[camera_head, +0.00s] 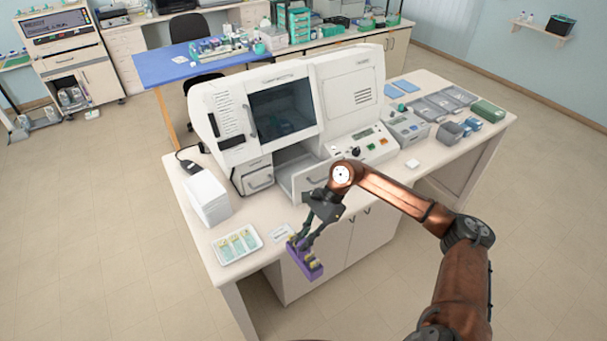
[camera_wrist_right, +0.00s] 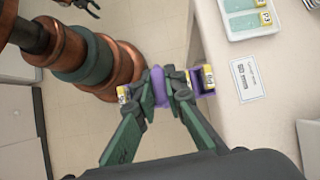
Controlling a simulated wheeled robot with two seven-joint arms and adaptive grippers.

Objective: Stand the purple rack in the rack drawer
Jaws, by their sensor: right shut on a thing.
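The purple rack (camera_head: 306,261) hangs from my right gripper (camera_head: 299,240), just off the front edge of the counter in the head view. It carries slides with yellow labels. In the right wrist view the jaws (camera_wrist_right: 160,88) are shut on the rack's purple handle (camera_wrist_right: 158,84), and the rack's ends show on both sides of the fingers. A wide drawer (camera_head: 307,180) of the white staining machine is pulled out, behind and above the rack in the picture; my right arm hides part of it. Part of a dark gripper, apparently my left, shows at the wrist view's top edge (camera_wrist_right: 80,6).
A white tray of slides (camera_head: 237,245) and a small printed card (camera_head: 281,232) lie near the counter's front left. A white stack (camera_head: 206,197) stands behind the tray. A smaller drawer (camera_head: 259,180) is closed, left of the open one. Floor lies below the rack.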

